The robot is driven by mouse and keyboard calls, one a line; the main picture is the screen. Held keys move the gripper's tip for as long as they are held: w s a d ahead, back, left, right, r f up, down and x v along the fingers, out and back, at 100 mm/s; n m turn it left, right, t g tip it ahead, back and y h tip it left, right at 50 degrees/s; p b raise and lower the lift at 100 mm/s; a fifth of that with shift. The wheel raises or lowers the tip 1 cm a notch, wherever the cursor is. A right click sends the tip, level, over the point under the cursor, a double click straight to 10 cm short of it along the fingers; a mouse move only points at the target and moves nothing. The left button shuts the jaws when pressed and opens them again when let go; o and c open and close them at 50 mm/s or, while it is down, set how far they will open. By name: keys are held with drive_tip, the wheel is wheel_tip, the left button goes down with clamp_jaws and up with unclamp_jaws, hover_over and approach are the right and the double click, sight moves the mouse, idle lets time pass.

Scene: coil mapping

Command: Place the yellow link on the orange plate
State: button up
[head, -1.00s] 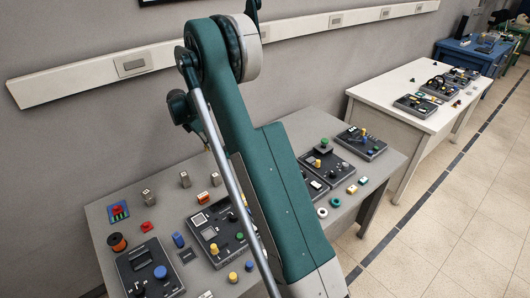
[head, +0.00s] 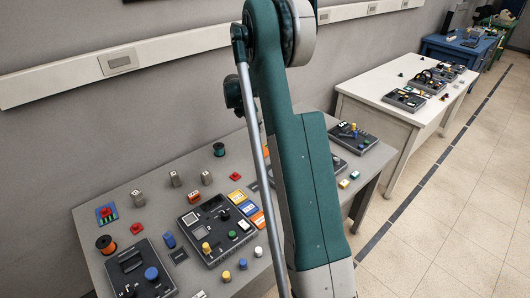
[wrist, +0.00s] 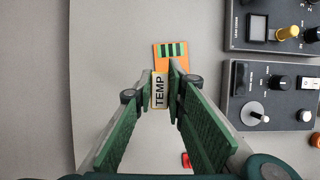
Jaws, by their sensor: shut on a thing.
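In the wrist view, my gripper (wrist: 160,88) is shut on a small pale yellow-tan piece lettered TEMP (wrist: 160,92). I cannot tell for sure whether this is the yellow link. The orange plate (wrist: 160,66), with green and black stripes, lies just beyond the fingertips. The held piece overlaps its lower edge in the picture. I cannot tell whether they touch. In the head view, my arm hides the gripper and this spot.
In the wrist view, dark panels (wrist: 231,95) stand to the right, and a red piece (wrist: 187,160) lies below the fingers. Bare tabletop is on the left. In the head view, yellow, blue and orange cards (head: 257,219) lie beside a control panel (head: 213,262).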

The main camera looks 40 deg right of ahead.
hover_over(266, 149)
drive_tip(key=shift+s+a+r, duration=0.1)
drive_tip(key=shift+s+a, duration=0.05)
idle(0.3)
drive_tip(key=shift+f+b, duration=0.5)
drive_tip(key=shift+f, duration=2.65)
drive_tip(key=shift+f, duration=0.1)
drive_tip(key=shift+f, duration=1.8)
drive_tip(key=shift+f+b, duration=0.1)
drive_tip(key=shift+b, duration=0.25)
drive_tip(key=o, duration=0.9)
